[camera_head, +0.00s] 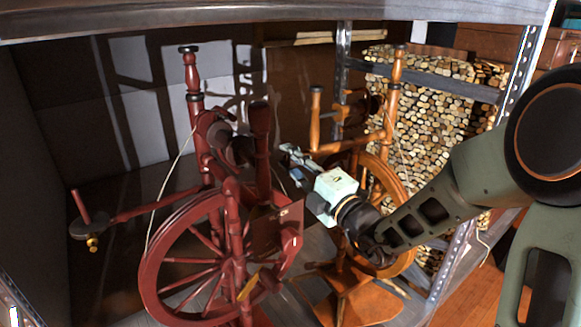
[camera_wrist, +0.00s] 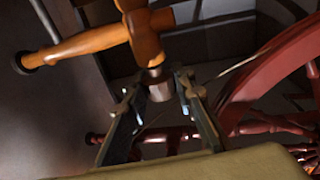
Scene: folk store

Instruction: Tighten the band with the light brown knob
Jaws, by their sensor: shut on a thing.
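A light brown, orange-toned spinning wheel (camera_head: 352,300) stands right of a dark red one (camera_head: 150,262). My gripper (camera_head: 290,160) reaches in from the right, in front of the light brown wheel's upper frame. In the wrist view, a light brown turned wooden piece (camera_wrist: 143,38) with a crossbar comes down to a short, greyish, shaded knob-like end (camera_wrist: 159,90). My fingertips, also in the wrist view (camera_wrist: 158,92), stand on both sides of this end and are shut on it. The head view does not show the contact clearly. I cannot make out the drive band on the light brown wheel.
The red wheel's upright posts (camera_head: 261,125) stand close left of my gripper. A metal shelf edge (camera_head: 230,18) crosses above, and a metal post (camera_head: 520,75) stands right. Stacked firewood (camera_head: 425,105) fills the back right.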

